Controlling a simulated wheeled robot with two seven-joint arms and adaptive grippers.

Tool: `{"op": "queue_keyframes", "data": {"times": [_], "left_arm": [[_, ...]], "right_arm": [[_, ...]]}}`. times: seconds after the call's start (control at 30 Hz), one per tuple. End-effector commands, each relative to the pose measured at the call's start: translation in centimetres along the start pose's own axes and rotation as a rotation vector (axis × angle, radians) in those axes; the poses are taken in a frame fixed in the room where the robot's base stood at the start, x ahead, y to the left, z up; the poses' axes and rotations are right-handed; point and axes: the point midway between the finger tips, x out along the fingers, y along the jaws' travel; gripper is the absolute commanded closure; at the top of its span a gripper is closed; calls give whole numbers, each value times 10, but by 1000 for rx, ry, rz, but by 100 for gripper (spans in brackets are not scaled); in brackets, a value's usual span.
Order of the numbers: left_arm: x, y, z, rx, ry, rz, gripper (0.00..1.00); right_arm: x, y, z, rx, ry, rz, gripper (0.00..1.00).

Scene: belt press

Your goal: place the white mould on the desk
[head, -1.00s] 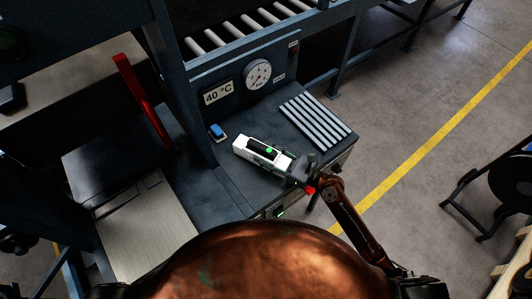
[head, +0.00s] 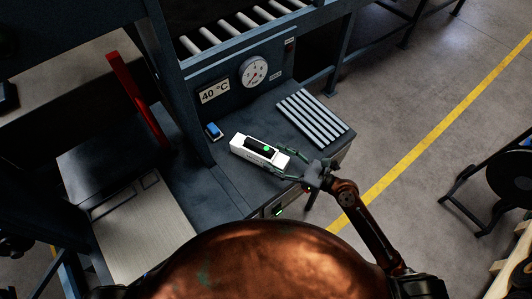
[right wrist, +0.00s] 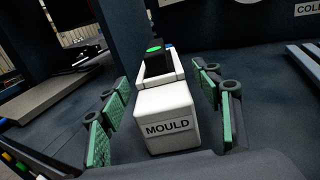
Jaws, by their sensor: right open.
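The white mould (head: 259,152) lies on the dark desk (head: 228,190) below the dial panel, with a black insert and a green spot in its top. In the right wrist view the mould (right wrist: 166,121) shows its end labelled "MOULD". My right gripper (head: 286,163) is open at the mould's right end. In the right wrist view its green-padded fingers (right wrist: 160,110) stand on both sides of the mould, with gaps. My left gripper is not seen.
A ribbed metal rack (head: 313,117) lies on the desk to the right of the mould. A blue switch (head: 213,131) is to its left. The gauge (head: 253,71) and a "40 °C" sign (head: 214,91) are behind. A red lever (head: 138,101) rises at the left.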

Motion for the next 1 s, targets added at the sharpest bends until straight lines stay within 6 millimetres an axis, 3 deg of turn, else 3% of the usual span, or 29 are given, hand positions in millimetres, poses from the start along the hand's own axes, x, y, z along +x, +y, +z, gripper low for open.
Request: {"op": "queue_keyframes", "data": {"times": [0.2, 0.4, 1.0], "left_arm": [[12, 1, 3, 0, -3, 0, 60], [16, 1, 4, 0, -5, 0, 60], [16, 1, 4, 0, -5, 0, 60]], "right_arm": [[-43, 0, -3, 0, 3, -1, 41], [-63, 0, -1, -1, 1, 0, 41], [-66, 0, 0, -1, -1, 1, 41]]}}
